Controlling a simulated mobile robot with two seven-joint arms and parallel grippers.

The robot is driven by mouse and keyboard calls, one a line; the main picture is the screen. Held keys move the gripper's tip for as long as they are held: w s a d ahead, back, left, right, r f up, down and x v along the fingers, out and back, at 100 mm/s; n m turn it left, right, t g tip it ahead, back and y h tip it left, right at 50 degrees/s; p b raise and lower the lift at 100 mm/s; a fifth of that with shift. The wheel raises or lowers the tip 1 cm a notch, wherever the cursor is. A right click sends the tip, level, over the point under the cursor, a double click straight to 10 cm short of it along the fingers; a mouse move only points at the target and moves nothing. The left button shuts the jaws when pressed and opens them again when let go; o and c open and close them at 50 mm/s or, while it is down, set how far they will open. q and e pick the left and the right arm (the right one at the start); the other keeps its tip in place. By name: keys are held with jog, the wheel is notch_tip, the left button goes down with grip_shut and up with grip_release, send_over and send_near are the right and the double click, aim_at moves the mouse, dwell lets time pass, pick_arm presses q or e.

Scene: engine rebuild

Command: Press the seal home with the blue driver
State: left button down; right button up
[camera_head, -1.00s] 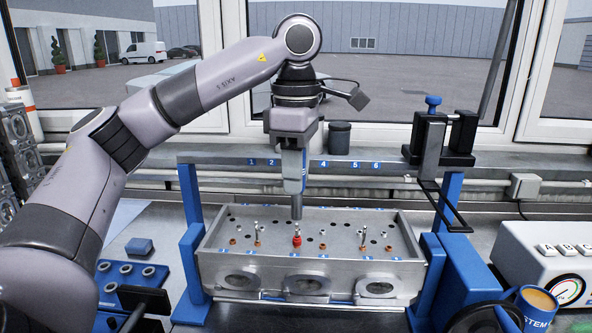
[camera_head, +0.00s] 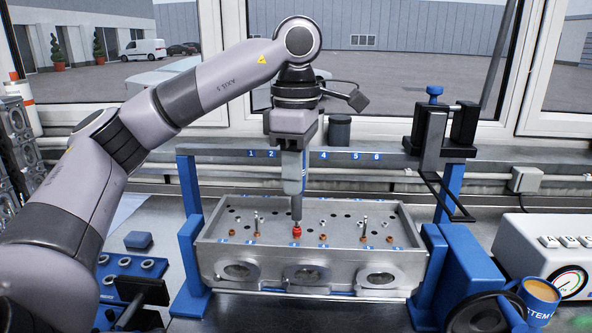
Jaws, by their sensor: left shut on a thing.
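The driver's metal tip (camera_head: 296,211) meets the top of the red seal (camera_head: 297,232), as far as I can tell. The seal sits on a valve position in the head's top face. Whether it is fully seated cannot be told. My right gripper is not in view.
Blue stand posts (camera_head: 191,258) flank the head, with a numbered rail behind. A black clamp with a blue knob (camera_head: 435,90) rises at right. A blue rack (camera_head: 131,275) lies at left. A mug (camera_head: 540,296) and a gauge box (camera_head: 560,250) stand at right.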

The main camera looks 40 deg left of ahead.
pick_arm(q)
jog(key=shift+f+b, duration=0.7)
jog(key=shift+f, duration=0.5)
dwell(1.5)
jog(key=shift+r, duration=0.15)
dwell(0.4)
jog(key=shift+r+p, duration=1.15)
jog(key=shift+p, duration=0.15)
jog(key=shift+r, duration=1.8)
jog(key=shift+r, duration=0.1)
jog(key=shift+r, duration=1.4)
